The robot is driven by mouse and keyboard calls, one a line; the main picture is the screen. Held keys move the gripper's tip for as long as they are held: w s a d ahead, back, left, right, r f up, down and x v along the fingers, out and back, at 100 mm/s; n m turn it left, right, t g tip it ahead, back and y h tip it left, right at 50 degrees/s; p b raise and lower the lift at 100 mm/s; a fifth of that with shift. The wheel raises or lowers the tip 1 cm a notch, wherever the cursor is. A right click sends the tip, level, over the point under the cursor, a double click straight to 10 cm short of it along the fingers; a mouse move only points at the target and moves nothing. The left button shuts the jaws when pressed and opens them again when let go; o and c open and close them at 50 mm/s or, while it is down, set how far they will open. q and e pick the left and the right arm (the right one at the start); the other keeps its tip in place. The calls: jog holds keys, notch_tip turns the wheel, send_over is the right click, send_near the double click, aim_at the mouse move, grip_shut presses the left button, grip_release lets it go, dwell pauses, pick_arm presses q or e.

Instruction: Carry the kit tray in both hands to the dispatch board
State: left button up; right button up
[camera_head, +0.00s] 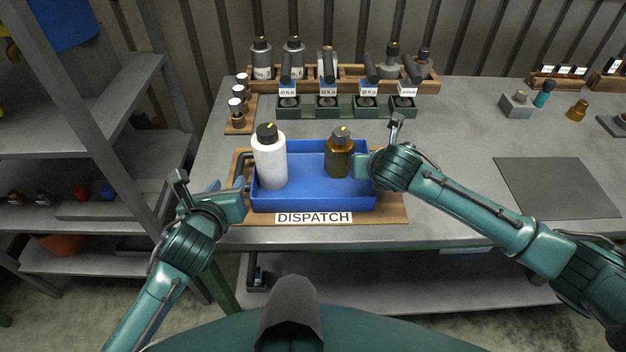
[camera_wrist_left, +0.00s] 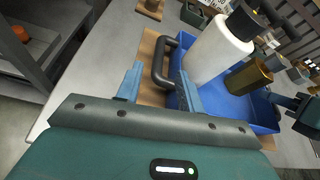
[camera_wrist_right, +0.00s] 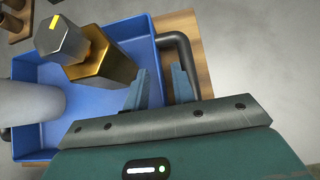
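The blue kit tray (camera_head: 310,196) rests on the wooden dispatch board (camera_head: 392,214), behind its DISPATCH label (camera_head: 313,218). A white bottle (camera_head: 269,162) and an amber bottle (camera_head: 339,156) with a grey cap stand upright in it. My left gripper (camera_head: 243,193) is open at the tray's left side. In the left wrist view its fingers are spread, with the black left handle (camera_wrist_left: 158,62) just beyond and between them. My right gripper (camera_wrist_right: 160,82) is open at the right side, its fingers apart near the right handle (camera_wrist_right: 186,52). Contact with the handles is unclear.
Behind the tray stand green bins (camera_head: 327,107) and a wooden rack (camera_head: 432,84) of bottles. A small wooden holder (camera_head: 240,124) with vials is at the back left. A dark mat (camera_head: 556,187) lies right on the grey table. A shelf unit (camera_head: 100,120) stands left.

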jog(key=v, duration=1)
jog(key=shift+a, duration=0.1)
